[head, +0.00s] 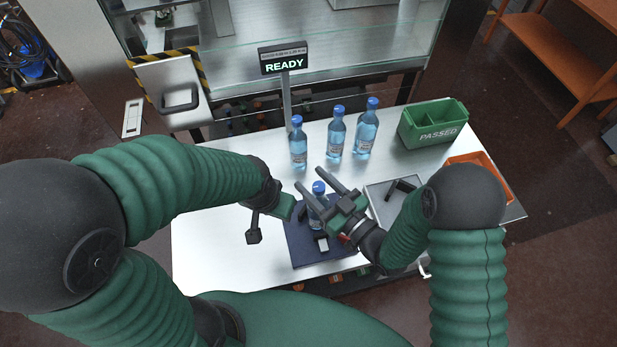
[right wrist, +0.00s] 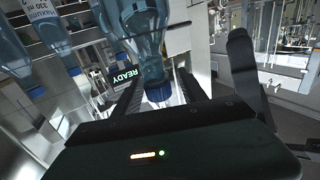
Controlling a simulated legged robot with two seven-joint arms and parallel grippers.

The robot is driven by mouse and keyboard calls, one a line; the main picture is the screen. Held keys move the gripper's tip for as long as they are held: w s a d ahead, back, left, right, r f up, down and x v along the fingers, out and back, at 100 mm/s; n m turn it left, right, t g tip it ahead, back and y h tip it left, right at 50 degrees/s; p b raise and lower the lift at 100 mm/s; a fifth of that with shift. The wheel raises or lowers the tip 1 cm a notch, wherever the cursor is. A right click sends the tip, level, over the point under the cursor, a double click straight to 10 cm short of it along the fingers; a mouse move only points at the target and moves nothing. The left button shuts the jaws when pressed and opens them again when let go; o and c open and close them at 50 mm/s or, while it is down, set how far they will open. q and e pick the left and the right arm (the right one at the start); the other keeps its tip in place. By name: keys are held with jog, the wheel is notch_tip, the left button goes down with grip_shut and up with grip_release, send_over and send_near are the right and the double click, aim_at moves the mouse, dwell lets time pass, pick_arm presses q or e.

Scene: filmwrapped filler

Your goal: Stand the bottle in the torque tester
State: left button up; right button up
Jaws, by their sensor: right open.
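A blue-capped clear bottle (head: 318,188) is upright over the dark blue mat (head: 302,248), partly hidden by my right gripper. My right gripper (head: 314,178) is open, its two fingers reaching to either side of the bottle's top. In the right wrist view, a bottle (right wrist: 146,45) shows between and beyond the spread fingers, its blue cap nearest the palm. Dark blocks (head: 321,242) stand on the mat close to the bottle; I cannot tell whether they belong to the torque tester or whether the bottle is seated among them. My left gripper (head: 268,222) is left of the mat, apart from the bottle; its jaw opening is unclear.
Three more bottles (head: 298,143) (head: 336,133) (head: 366,130) stand in a row behind. A READY display (head: 284,60) rises on a post. A green PASSED bin (head: 435,124), an orange tray (head: 487,166) and a grey tray (head: 380,187) are at right. The white table's left front (head: 215,260) is clear.

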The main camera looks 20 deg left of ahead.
jog(key=b+v, duration=0.3)
jog(key=v, duration=0.7)
jog(key=w+d+f+m+h, duration=0.35)
jog(key=d+h, duration=0.25)
jog(key=d, duration=0.2)
jog(key=w+d+f+m+h, duration=0.2)
jog(key=w+d+h, duration=0.2)
jog(key=d+h, duration=0.3)
jog(key=s+d+m+g+h, duration=0.2)
jog(key=s+d+m+g, duration=0.4)
jog(key=s+d, duration=0.3)
jog(key=s+r, duration=0.1)
jog(key=s, duration=0.2)
jog(key=shift+d+m+h, duration=0.35)
jog(key=shift+h, duration=0.05)
jog(key=shift+f, duration=0.1)
